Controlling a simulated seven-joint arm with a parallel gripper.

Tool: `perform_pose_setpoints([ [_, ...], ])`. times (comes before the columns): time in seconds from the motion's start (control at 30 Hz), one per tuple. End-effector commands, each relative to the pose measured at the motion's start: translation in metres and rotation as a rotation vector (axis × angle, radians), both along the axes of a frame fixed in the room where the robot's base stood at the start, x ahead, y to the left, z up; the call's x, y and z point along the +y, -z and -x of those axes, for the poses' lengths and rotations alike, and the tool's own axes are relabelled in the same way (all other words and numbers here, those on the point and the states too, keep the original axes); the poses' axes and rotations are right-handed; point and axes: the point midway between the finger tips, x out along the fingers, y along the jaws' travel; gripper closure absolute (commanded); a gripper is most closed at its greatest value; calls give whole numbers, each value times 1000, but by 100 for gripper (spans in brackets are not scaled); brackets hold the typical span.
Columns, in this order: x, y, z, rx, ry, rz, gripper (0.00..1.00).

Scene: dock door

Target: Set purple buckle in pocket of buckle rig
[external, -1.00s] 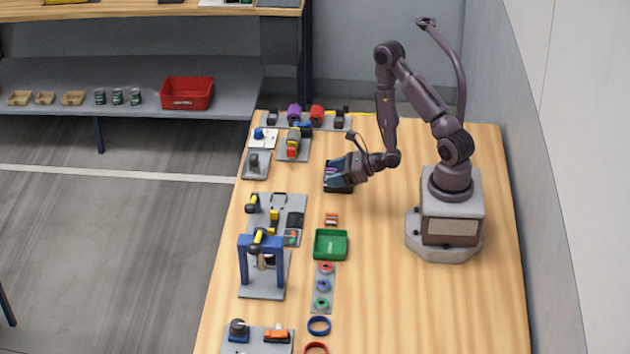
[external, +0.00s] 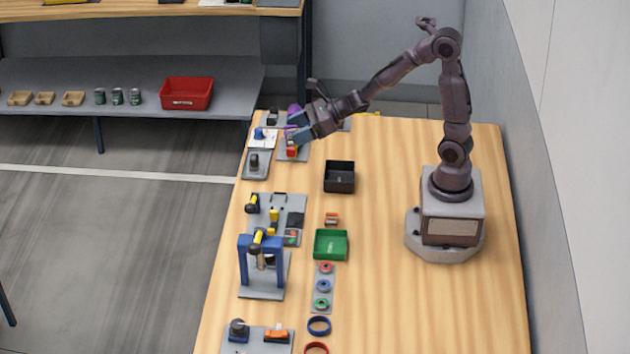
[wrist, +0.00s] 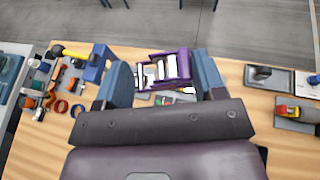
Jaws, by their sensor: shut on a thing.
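The purple buckle (wrist: 180,66) is between the fingers of my gripper (wrist: 164,82) in the wrist view, with white or pale parts on its face. In the external view my gripper (external: 297,128) is raised over the far left part of the table, and a sliver of the purple buckle (external: 289,127) shows at its fingertips. I cannot tell for sure which fixture is the buckle rig. One grey plate with a dark block (external: 255,161) lies at the left edge, and it also shows in the wrist view (wrist: 260,83). No pocket is clearly visible.
A black bin (external: 340,177) stands mid-table and looks empty. A plate with a red and yellow part (external: 292,151) lies below my gripper. A blue frame (external: 246,262), a green bin (external: 331,244) and several rings stand nearer.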

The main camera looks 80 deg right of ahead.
Motion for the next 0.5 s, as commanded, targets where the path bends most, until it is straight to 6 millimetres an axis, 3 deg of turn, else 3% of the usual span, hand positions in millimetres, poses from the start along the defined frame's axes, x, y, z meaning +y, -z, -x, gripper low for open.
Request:
perform_pose_setpoints([
  [0.33,-2,2,0,0,4,-2,66],
  [0.5,-23,37,1,13,53,-7,66],
])
